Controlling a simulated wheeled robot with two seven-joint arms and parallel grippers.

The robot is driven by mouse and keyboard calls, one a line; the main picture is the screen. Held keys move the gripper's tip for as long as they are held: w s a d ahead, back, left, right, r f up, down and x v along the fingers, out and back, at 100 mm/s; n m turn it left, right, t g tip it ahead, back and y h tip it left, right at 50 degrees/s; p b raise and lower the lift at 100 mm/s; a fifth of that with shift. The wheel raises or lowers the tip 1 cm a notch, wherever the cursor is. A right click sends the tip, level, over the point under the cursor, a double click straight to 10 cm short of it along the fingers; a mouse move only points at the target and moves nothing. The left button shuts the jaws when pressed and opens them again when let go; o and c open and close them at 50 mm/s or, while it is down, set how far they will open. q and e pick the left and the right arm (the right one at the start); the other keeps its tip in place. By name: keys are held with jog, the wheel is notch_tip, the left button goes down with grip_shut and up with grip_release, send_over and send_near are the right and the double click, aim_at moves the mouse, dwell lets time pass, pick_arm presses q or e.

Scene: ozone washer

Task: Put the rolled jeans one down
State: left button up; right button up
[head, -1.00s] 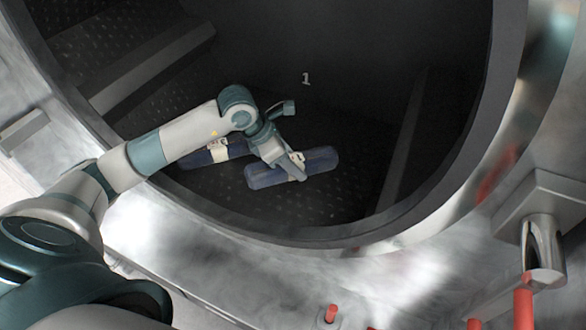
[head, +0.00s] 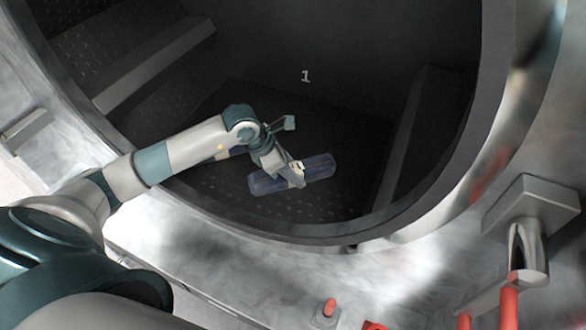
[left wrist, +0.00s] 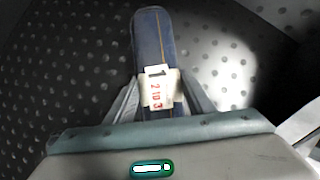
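A rolled pair of blue jeans (head: 318,170) with a pale tag is inside the dark washer drum, over its perforated floor. My left gripper (head: 298,180) is across its middle. In the left wrist view, the rolled jeans (left wrist: 151,40) lie lengthwise between the two fingers of my left gripper (left wrist: 158,98), which close against its sides around the white tag with red print. I cannot tell whether the roll touches the floor. My right gripper is not in view.
The round metal rim (head: 300,237) of the drum opening curves in front of and right of the gripper. Raised ribs stand inside at left (head: 155,65) and right (head: 405,135). The drum floor right of the held roll is clear.

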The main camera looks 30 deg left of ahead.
pick_arm(q)
jog(key=o, duration=0.3)
jog(key=shift+s+a+r, duration=0.15)
jog(key=shift+a+r, duration=0.05)
jog(key=shift+r, duration=0.2)
jog(key=b+v, duration=0.4)
jog(key=v, duration=0.6)
jog(key=shift+s+a+r, duration=0.15)
jog(key=shift+s+r, duration=0.05)
jog(key=shift+r, duration=0.35)
